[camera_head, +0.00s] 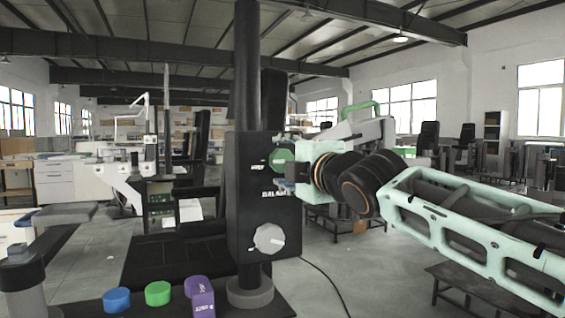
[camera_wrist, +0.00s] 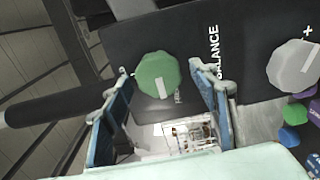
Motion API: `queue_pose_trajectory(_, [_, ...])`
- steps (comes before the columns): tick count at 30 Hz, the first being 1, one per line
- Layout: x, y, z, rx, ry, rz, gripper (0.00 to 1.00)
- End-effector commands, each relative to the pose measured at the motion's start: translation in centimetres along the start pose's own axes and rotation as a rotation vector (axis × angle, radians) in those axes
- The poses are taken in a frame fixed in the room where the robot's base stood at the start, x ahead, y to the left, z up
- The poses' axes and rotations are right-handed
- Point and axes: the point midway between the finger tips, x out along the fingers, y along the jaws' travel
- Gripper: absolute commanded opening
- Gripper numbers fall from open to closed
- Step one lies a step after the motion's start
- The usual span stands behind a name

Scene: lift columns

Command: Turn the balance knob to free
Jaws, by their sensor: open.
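The balance knob is a green lobed knob (camera_head: 282,158) high on the front of a black box (camera_head: 258,205) on a column, above the word BALANCE. In the wrist view, the green knob (camera_wrist: 158,76) lies between the fingertips of my open gripper (camera_wrist: 157,68), with a gap visible on both sides. Its pale mark points down in that view, towards a small label too blurred to read. In the head view, my gripper (camera_head: 291,172) comes in from the right and covers part of the box's right side. I cannot tell whether a finger touches the knob.
A white knob (camera_head: 268,239) sits lower on the same box and shows in the wrist view (camera_wrist: 295,67). Blue (camera_head: 117,300), green (camera_head: 158,293) and purple (camera_head: 199,290) pieces stand at the front left. A cable lies on the floor at right.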

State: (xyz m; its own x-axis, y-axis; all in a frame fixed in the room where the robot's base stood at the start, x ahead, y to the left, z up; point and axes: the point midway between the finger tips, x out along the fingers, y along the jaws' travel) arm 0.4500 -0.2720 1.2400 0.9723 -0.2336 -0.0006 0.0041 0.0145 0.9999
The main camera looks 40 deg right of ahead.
Motion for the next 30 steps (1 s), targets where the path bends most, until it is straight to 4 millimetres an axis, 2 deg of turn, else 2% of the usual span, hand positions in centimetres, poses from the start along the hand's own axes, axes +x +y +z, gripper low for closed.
queue_pose_trajectory(5, [-2.0, 0.0, 0.1, 0.002, -0.001, 0.002, 0.55])
queue_pose_trajectory(18, [-9.4, 0.1, 0.1, 0.001, -0.001, 0.004, 0.55])
queue_pose_trajectory(24, [-11.3, 0.0, 0.0, 0.0, -0.001, 0.001, 0.55])
queue_pose_trajectory(30, [-11.8, 0.0, 0.0, -0.002, 0.0, 0.001, 0.55])
